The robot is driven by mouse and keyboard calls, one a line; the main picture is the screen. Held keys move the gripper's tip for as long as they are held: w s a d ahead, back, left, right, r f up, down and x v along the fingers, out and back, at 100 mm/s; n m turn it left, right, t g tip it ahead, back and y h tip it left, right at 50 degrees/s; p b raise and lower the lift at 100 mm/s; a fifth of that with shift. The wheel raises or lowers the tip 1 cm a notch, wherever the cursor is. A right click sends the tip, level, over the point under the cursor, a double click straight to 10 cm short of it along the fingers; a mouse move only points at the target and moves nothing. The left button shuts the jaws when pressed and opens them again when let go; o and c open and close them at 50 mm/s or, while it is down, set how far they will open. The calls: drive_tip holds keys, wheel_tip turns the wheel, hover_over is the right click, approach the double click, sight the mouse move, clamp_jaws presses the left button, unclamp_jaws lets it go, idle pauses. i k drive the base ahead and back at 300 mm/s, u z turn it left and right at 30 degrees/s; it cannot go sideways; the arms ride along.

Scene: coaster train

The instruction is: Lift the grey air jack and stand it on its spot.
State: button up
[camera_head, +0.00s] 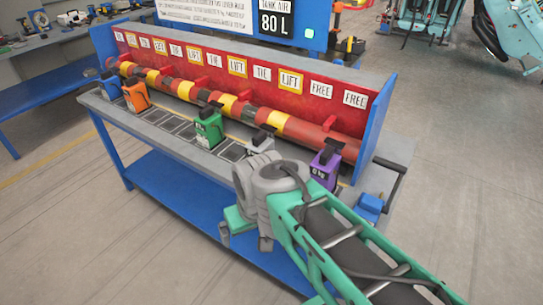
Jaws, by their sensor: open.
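The grey air jack (261,140) stands on the grey bench top (172,125), in front of the long striped pipe (222,100). It has a dark pad on top, and my arm hides its lower part. My gripper (245,238) hangs at the end of my teal and grey arm, in front of the bench and below the grey jack in the picture. Its tips appear apart and empty, clear of the jack. Dark rectangular spots (184,130) are outlined along the bench top; I cannot tell which belongs to the grey jack.
Blue (110,86), orange (136,96), green (209,130) and purple (325,168) jacks stand along the pipe. A red board (210,82) with TIE, LIFT and FREE labels rises behind. A blue block (370,206) sits at the bench's right end. The floor in front is clear.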

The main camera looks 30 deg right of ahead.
sight(263, 141)
drive_tip(key=u, duration=0.4)
drive_tip(key=k, duration=0.5)
drive_tip(key=u, duration=0.85)
drive_tip(key=i, duration=1.55)
drive_tip(key=z, duration=1.3)
drive_tip(key=i, duration=0.8)
drive_tip(key=z, duration=0.8)
